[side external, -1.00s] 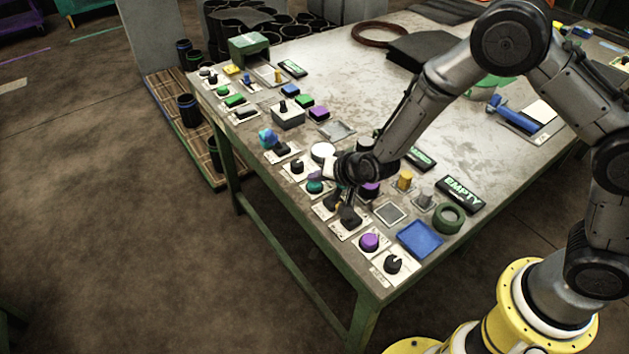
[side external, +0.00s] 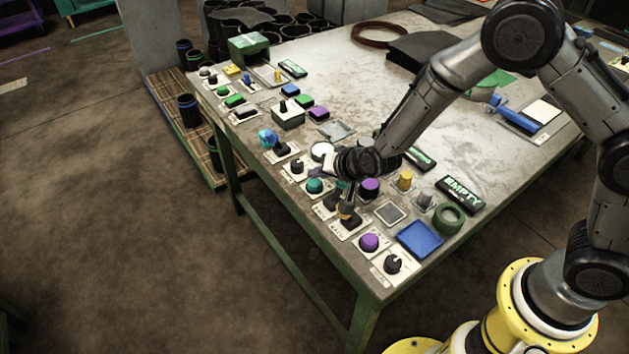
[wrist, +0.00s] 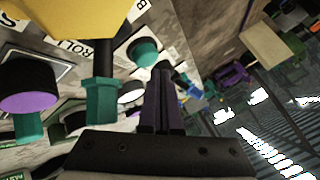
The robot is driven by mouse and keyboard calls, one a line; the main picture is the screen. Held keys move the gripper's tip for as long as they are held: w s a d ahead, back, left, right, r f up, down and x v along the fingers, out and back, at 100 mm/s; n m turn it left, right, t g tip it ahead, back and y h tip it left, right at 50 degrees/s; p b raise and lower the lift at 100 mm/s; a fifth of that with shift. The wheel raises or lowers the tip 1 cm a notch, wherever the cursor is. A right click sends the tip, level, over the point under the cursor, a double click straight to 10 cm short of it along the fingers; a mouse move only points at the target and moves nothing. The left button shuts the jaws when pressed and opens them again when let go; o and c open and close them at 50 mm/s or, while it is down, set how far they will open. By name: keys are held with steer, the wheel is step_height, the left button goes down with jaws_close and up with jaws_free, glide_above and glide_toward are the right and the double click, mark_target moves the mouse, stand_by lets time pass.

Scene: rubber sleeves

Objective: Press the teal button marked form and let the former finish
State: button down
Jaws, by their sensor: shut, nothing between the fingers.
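The round teal button (side external: 315,186) sits on a label plate near the front edge of the bench. A domed teal button on a dark base (wrist: 143,52) also shows in the wrist view, just left of my fingertips. I cannot read its marking. My gripper (wrist: 163,78) is shut and empty, its dark narrow fingers together. In the side view its black body is over the panel, up and right of the teal button, and the fingertips are hard to make out. Contact with the button cannot be told. The former itself cannot be picked out for certain.
A yellow-topped lever (wrist: 70,20) is close on the left in the wrist view. Purple buttons (side external: 369,242), a black knob (side external: 392,263) and a blue tray (side external: 420,239) crowd the front corner. A sign (side external: 460,193) reads EMPTY. The bench's middle is fairly clear.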

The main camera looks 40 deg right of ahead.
steer(key=shift+r, duration=2.5)
step_height(320, 180, up, 8)
steer(key=m+t, duration=0.1)
steer(key=t, duration=0.1)
glide_above(317, 185)
steer(key=w+d, duration=0.2)
steer(key=d, duration=0.1)
steer(key=s+d+r+t, duration=0.1)
steer(key=s+d+r, duration=0.2)
steer(key=r, duration=0.7)
steer(key=s+d+r+n, duration=0.3)
steer(key=s+d+r, duration=0.1)
steer(key=s+r, duration=0.5)
steer(key=s+d+f+n+g, duration=0.1)
steer(key=s+f+n+g, duration=0.1)
steer(key=s, duration=0.5)
steer(key=s+d+f+n+g, duration=0.1)
steer(key=s+f, duration=0.3)
steer(key=s, duration=0.4)
steer(key=s+d+f+n+g+h, duration=0.1)
steer(key=s+d+f+n+g, duration=0.1)
steer(key=s, duration=0.6)
steer(key=shift+f+n+g, duration=0.4)
steer(key=shift+f+g, duration=0.4)
steer(key=shift+f, duration=0.05)
